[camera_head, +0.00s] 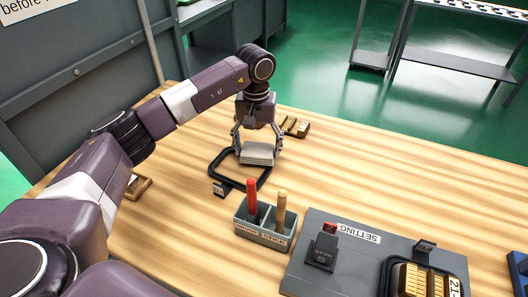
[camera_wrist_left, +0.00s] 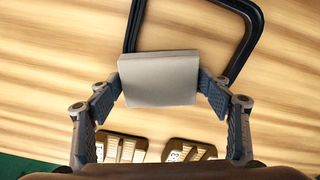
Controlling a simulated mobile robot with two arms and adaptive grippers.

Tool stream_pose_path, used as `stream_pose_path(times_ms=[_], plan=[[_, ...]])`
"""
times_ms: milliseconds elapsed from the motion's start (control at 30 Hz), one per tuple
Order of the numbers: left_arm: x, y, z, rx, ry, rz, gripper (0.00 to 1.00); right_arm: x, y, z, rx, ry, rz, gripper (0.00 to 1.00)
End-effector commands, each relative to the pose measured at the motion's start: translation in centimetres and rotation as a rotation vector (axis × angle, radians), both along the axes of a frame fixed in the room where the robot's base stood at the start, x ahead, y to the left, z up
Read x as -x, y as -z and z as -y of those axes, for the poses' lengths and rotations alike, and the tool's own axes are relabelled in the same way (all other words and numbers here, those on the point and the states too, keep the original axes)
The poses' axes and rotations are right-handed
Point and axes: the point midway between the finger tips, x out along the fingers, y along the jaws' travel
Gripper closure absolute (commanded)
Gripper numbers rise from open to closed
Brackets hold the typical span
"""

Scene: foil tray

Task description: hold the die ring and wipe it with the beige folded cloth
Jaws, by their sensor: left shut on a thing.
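A pale beige-grey folded cloth (camera_head: 257,153) is held between the fingers of my left gripper (camera_head: 257,150). It also shows in the left wrist view (camera_wrist_left: 159,80), with one finger pressed against each side. The cloth is above a black rounded frame (camera_head: 214,165) on the wooden table; the frame also shows in the left wrist view (camera_wrist_left: 250,40). I cannot tell for sure which thing is the die ring. A dark rounded holder with ribbed brass-coloured blocks (camera_head: 425,281) sits on the grey setting mat at lower right, partly cut off. My right gripper is not in view.
A grey caddy (camera_head: 264,232) with a red-handled and a wooden-handled tool stands in front of the frame. The setting mat (camera_head: 345,262) carries a dark block with a red top (camera_head: 323,247). Small brass pieces (camera_head: 294,127) lie behind the cloth. The table's right middle is clear.

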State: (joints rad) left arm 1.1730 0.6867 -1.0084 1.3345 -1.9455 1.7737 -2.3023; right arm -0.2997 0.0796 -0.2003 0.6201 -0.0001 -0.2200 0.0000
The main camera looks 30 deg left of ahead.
Motion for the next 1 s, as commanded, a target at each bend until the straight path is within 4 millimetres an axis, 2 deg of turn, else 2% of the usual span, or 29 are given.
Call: stream_pose_path(times_ms=[33, 367, 900, 1000], plan=[[0.2, 0.4, -0.4, -0.007, -0.004, -0.008, 0.48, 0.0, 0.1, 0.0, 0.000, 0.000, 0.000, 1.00], [0.3, 0.2, -0.5, -0.009, -0.004, -0.010, 0.48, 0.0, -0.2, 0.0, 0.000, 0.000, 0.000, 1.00], [0.1, -5.4, -0.2, -0.004, -0.002, -0.004, 0.48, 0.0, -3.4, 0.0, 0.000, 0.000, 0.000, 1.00], [0.1, -5.8, -0.2, -0.004, -0.002, -0.004, 0.48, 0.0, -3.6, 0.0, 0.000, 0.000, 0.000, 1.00]])
